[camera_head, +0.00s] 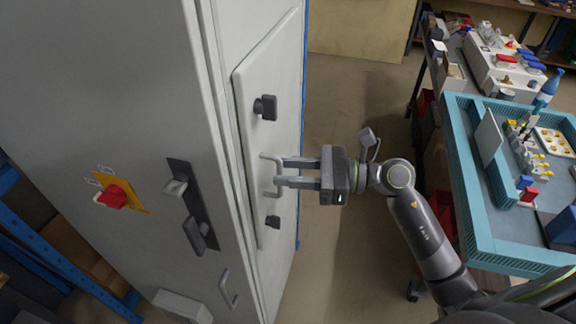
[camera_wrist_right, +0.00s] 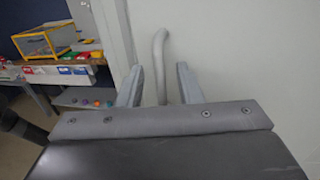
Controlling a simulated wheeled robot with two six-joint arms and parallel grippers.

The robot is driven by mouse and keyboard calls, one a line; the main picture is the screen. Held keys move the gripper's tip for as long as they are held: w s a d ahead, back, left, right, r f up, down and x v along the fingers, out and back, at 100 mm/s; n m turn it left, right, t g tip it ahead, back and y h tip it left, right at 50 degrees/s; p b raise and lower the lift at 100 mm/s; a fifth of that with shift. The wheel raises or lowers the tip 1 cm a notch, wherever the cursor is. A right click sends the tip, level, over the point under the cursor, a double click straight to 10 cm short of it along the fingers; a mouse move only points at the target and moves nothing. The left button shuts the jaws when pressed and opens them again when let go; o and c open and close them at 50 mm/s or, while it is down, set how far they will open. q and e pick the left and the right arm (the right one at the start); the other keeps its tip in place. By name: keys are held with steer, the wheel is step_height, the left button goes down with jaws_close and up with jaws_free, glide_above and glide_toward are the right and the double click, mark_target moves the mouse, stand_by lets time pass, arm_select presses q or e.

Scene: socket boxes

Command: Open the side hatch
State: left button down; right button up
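The side hatch (camera_head: 264,70) is a light grey panel on the narrow side of a tall grey cabinet, and it looks closed. In the right wrist view the handle (camera_wrist_right: 160,60) stands between the two spread fingers (camera_wrist_right: 160,85), with gaps visible on both sides. Whether the fingertips touch the handle or panel I cannot tell. My left gripper is not in view.
The cabinet front (camera_head: 110,90) carries a red switch (camera_head: 113,196) and a dark door handle (camera_head: 190,205). A blue-rimmed workbench (camera_head: 478,232) with small parts stands at the right. Bare floor (camera_head: 345,110) lies between the cabinet and bench.

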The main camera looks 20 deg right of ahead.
steer(key=shift+w+a, duration=0.1)
steer(key=shift+a, duration=0.1)
jaws_close()
stand_by(0.4)
